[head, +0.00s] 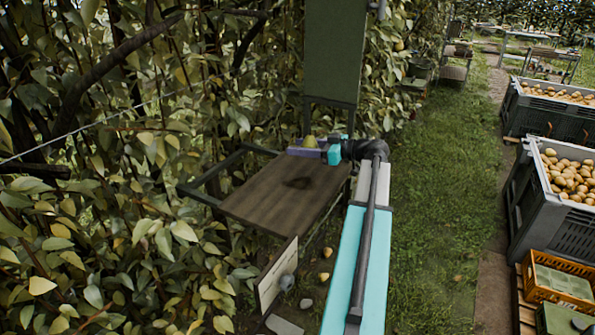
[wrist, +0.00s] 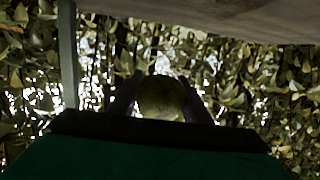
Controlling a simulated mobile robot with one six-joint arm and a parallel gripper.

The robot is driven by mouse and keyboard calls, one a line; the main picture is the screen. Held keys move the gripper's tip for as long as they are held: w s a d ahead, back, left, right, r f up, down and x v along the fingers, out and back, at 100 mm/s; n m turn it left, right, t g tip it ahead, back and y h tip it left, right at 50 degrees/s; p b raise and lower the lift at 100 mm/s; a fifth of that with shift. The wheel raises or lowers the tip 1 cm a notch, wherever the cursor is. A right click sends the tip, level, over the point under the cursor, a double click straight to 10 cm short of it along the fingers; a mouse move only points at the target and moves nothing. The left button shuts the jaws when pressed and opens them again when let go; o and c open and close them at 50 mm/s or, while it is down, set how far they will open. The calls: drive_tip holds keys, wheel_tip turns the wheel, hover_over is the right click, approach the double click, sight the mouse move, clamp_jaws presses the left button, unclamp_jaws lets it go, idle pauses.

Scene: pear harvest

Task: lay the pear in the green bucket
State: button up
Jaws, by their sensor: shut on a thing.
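The pear, yellow-green, is held in my gripper (head: 306,150) over the back part of a brown wooden tabletop. In the head view only the top of the pear (head: 309,141) shows above a purple finger. In the wrist view the pear (wrist: 161,98) sits between two dark fingers, which are shut on it. A dark shadow lies on the board below and in front of the gripper. I cannot make out a green bucket for certain in either view.
The wooden tabletop (head: 275,200) is bare. A tall green panel (head: 332,50) stands behind it, dense foliage (head: 90,220) to the left. Grey bins (head: 560,215) of fruit and an orange crate (head: 545,287) stand at right. A dark green container (head: 562,322) is cut off bottom right.

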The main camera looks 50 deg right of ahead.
drive_tip(key=p, duration=0.1)
hover_over(301, 174)
drive_tip(key=shift+f, duration=2.25)
drive_tip(key=shift+f+p, duration=0.85)
drive_tip(key=shift+f, duration=1)
drive_tip(key=shift+f, duration=0.15)
drive_tip(key=o, duration=1.1)
drive_tip(key=shift+o, duration=0.2)
drive_tip(key=shift+r, duration=0.25)
